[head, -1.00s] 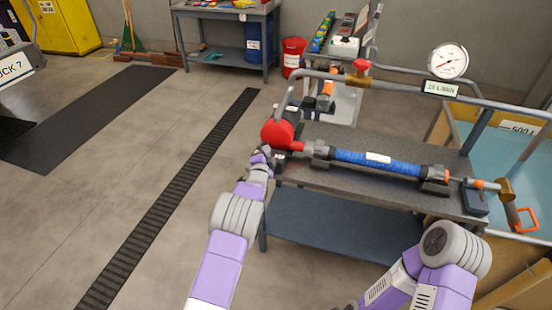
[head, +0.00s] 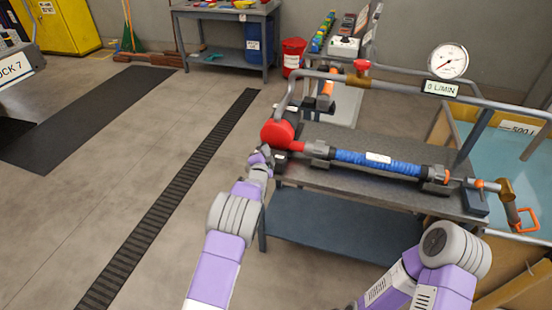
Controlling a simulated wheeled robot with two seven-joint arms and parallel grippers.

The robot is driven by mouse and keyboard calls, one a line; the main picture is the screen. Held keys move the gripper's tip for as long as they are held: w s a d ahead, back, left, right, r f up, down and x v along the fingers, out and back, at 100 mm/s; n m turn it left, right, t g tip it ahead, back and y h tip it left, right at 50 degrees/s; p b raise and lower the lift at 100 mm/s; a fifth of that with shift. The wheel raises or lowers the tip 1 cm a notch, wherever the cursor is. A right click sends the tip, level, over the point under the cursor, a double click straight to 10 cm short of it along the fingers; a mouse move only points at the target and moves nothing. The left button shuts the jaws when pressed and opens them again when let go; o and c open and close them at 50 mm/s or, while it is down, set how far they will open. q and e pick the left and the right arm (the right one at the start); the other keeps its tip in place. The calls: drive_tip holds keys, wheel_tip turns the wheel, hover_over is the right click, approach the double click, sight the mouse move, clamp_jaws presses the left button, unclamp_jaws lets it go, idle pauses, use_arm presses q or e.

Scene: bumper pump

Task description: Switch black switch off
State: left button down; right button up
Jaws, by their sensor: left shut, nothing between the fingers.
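A red pump (head: 279,133) sits at the left end of the grey workbench (head: 330,186). My left gripper (head: 258,156) is shut and empty, at the pump's lower left by a dark part (head: 281,156) at the bench edge. The black switch cannot be made out clearly there; the gripper and its wrist cover part of that spot. I cannot tell whether the gripper touches it. My right arm shows at the lower right, but its gripper is out of view.
A blue hose section (head: 378,163) runs right from the pump. A flow display (head: 440,89) reads 0 L/MIN below a round gauge (head: 447,62). A water tank (head: 510,150) stands at the right.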

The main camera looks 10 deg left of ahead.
use_arm(q)
drive_tip(key=shift+d+r, duration=0.1)
drive_tip(key=shift+d, duration=0.05)
drive_tip(key=s+d+r+p, duration=0.1)
drive_tip(key=s+d+p, duration=0.1)
drive_tip(key=s, duration=1)
drive_tip(key=shift+s+d+r, duration=0.2)
drive_tip(key=shift+s+d, duration=0.15)
use_arm(e)
drive_tip(key=shift+s+a+r, duration=0.1)
drive_tip(key=shift+s+r, duration=0.1)
drive_tip(key=shift+r, duration=0.35)
drive_tip(key=shift+s+r, duration=0.2)
drive_tip(key=shift+r, duration=0.35)
